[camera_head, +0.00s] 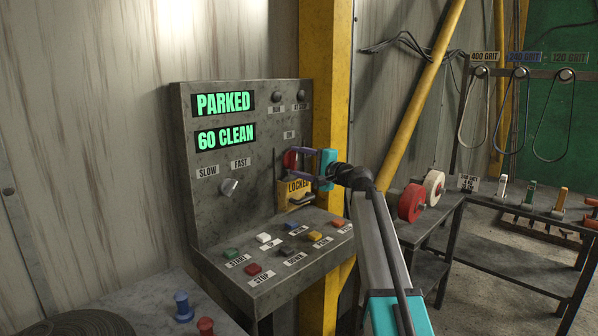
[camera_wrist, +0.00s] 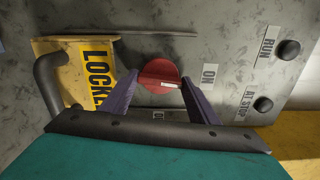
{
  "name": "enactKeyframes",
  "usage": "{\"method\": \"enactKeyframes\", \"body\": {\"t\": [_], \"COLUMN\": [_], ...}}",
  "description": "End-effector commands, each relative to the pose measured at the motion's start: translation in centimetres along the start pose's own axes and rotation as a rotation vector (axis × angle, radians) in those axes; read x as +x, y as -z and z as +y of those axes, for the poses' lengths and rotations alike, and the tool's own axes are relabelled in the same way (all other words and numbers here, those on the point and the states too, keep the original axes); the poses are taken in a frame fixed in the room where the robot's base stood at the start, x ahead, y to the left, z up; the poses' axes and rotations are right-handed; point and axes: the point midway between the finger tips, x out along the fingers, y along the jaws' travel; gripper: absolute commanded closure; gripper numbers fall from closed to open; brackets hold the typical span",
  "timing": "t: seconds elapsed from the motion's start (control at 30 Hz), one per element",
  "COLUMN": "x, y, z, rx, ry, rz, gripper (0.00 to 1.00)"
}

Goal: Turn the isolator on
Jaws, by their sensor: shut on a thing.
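The isolator is a round red knob (camera_head: 290,160) on the grey control panel. In the wrist view its red face (camera_wrist: 158,70) carries a small white mark. The mark lies roughly along the line toward the ON label (camera_wrist: 209,76), but I cannot tell its exact setting. My gripper (camera_wrist: 160,80) has its two purple fingers on either side of the knob and is shut on it. In the head view my gripper (camera_head: 292,163) reaches the panel from the right. A second label below the knob in the wrist view is mostly hidden by my gripper.
A yellow LOCKED piece (camera_head: 290,192) with a dark bar sits just below the knob. Displays read PARKED (camera_head: 223,104) and 60 CLEAN (camera_head: 225,137). Several coloured buttons sit on the sloped ledge (camera_head: 278,272) below. Polishing wheels (camera_head: 411,203) stand at right.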

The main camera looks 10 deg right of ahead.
Motion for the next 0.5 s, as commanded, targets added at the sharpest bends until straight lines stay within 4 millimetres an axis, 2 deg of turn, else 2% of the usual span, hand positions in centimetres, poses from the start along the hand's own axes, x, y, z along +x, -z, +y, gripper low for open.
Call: {"method": "enactKeyframes", "body": {"t": [0.2,0.5], "x": [0.04,0.02], "y": [0.00,-0.04], "z": [0.17,0.01], "rx": [-0.088,-0.129], "ry": [0.001,0.000], "rz": [-0.001,-0.001], "gripper": [0.68,0.68]}}
